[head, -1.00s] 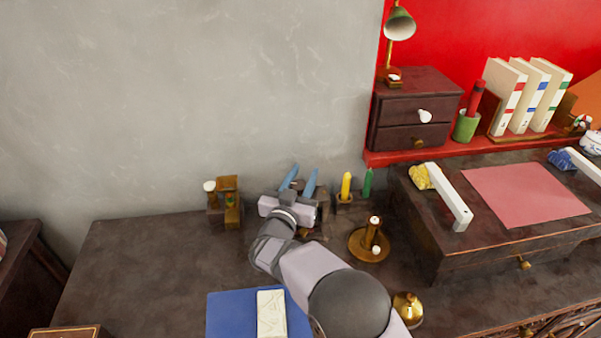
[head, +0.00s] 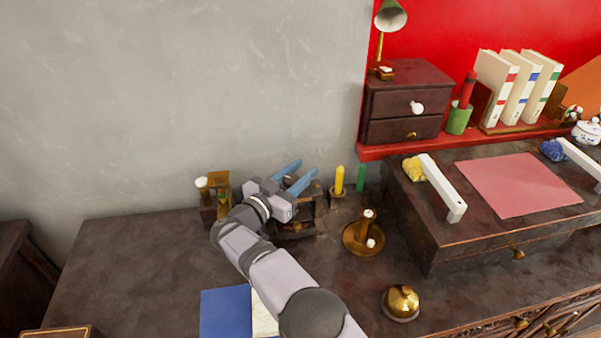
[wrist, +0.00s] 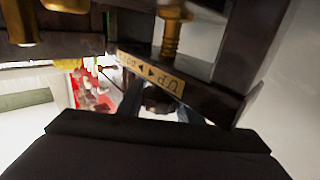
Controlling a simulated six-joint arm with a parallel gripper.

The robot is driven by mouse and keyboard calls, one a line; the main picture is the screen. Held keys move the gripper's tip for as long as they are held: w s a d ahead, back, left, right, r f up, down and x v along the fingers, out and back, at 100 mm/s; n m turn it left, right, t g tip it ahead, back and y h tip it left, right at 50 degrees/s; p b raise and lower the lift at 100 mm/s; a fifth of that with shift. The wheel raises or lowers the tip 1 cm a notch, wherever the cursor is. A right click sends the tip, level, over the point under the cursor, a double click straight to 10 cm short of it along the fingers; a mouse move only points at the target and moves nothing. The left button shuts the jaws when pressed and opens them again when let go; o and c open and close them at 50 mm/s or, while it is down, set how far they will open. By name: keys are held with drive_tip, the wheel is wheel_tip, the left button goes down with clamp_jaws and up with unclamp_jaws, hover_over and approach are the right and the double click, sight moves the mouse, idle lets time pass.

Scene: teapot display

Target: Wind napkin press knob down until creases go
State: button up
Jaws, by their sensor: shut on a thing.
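The napkin press is a dark wooden frame (head: 305,225) on the desk by the grey wall, partly hidden behind my gripper. The wrist view shows its dark bars (wrist: 240,65), a brass screw (wrist: 171,38) and a brass plate (wrist: 150,73) marked UP and DOWN with arrows. My gripper (head: 295,177) has blue-grey fingers at the press. In the wrist view, my gripper (wrist: 158,103) is shut on a small dark rounded piece, apparently the knob (wrist: 160,99), just beside the plate. The napkin and its creases cannot be made out.
A small wooden stand (head: 218,192) is left of the press. A yellow candle (head: 339,180), a green candle (head: 361,178) and a brass candlestick (head: 363,236) are right. A brass bell (head: 401,303) and blue book (head: 226,312) lie nearer. The desk's left is clear.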

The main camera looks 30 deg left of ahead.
sight(286, 185)
drive_tip(key=shift+r, duration=0.1)
drive_tip(key=o, duration=1)
drive_tip(key=shift+o, duration=0.2)
drive_tip(key=shift+s, duration=0.1)
drive_tip(key=shift+s+a, duration=0.15)
drive_tip(key=shift+s, duration=3.45)
